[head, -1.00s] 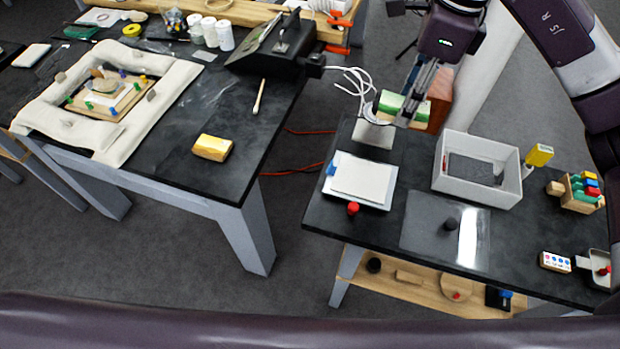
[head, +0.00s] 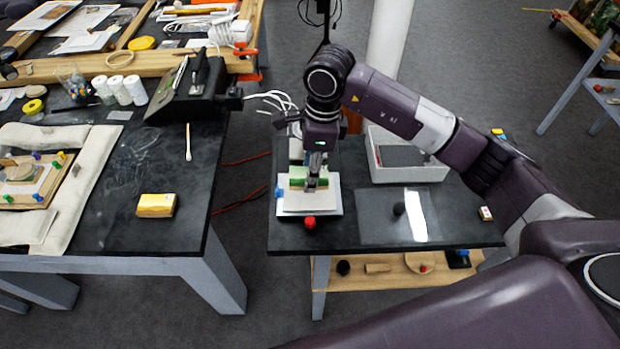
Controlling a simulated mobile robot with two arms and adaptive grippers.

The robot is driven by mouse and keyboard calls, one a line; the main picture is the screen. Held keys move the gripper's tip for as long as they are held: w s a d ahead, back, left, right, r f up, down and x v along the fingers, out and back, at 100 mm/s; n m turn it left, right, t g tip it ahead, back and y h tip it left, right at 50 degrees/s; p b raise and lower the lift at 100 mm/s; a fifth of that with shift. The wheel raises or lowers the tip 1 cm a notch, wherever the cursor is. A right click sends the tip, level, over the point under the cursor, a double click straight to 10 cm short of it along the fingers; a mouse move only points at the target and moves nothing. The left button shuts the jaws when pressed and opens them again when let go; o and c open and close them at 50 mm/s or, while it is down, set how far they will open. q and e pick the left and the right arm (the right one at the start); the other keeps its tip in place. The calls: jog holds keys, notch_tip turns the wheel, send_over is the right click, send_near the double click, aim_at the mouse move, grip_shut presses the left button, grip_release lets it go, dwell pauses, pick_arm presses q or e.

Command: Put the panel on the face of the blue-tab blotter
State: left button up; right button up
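The blue-tab blotter (head: 288,207) is a white pad lying on the right-hand dark table, with a blue tab (head: 279,192) on its left edge and a red knob at its front. My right gripper (head: 312,184) points down over the rear part of the blotter. It appears shut on a small block-like piece with green and cream faces (head: 296,182), which seems to be the panel. Whether the piece touches the blotter cannot be told. The gripper hides part of it. My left gripper is not in view.
A white open box (head: 405,174) stands right of the blotter. The left table (head: 110,225) holds a yellow block (head: 156,205), a swab and a cushioned frame (head: 90,180). A gap separates the tables.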

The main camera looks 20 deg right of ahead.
notch_tip(320, 180, down, 4)
jog(key=shift+r+p, duration=0.1)
jog(key=shift+p, duration=0.45)
jog(key=shift+f, duration=0.35)
jog(key=shift+f+b, duration=0.25)
jog(key=shift+b, duration=0.05)
jog(key=o, duration=1.1)
jog(key=shift+r, duration=0.1)
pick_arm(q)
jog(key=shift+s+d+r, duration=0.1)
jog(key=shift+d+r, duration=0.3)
pick_arm(e)
jog(key=shift+o, duration=0.3)
